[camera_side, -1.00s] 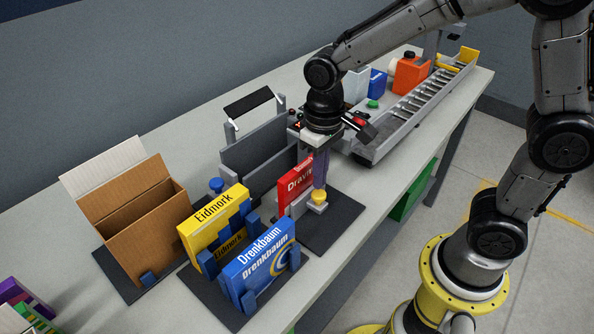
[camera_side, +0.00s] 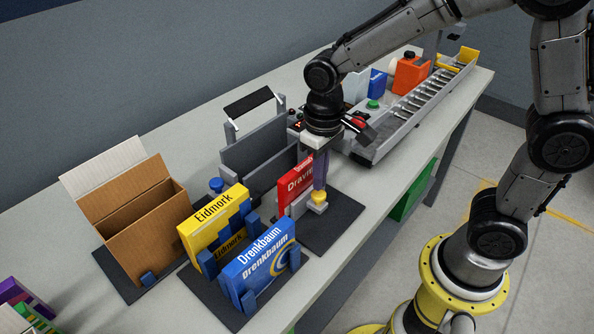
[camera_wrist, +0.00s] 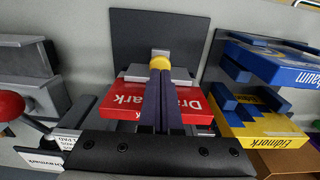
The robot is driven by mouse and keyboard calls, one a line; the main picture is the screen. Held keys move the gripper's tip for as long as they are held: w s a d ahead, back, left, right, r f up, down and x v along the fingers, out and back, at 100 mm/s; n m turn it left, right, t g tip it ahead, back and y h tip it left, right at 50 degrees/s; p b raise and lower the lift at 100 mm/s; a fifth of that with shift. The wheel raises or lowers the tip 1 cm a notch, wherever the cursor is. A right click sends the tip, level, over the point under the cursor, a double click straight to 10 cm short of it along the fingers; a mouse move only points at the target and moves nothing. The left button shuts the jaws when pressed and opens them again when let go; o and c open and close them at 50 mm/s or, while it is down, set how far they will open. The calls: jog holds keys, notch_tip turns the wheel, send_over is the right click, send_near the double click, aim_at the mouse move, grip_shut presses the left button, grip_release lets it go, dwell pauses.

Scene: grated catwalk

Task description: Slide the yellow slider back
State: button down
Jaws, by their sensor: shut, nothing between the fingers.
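Yellow (camera_side: 215,217) and blue (camera_side: 258,262) boxes stand in holders to the left. An open cardboard box (camera_side: 130,215) is further left. A grey upright fixture (camera_side: 255,155) stands behind. A roller conveyor (camera_side: 415,108) lies to the right. The bench's front edge is close.

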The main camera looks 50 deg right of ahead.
jog(key=shift+f, duration=0.95)
jog(key=shift+s+f, duration=0.1)
jog(key=shift+s, duration=1.65)
dwell(0.5)
notch_tip(320, 180, up, 6)
jog(key=shift+w, duration=0.15)
dwell(0.7)
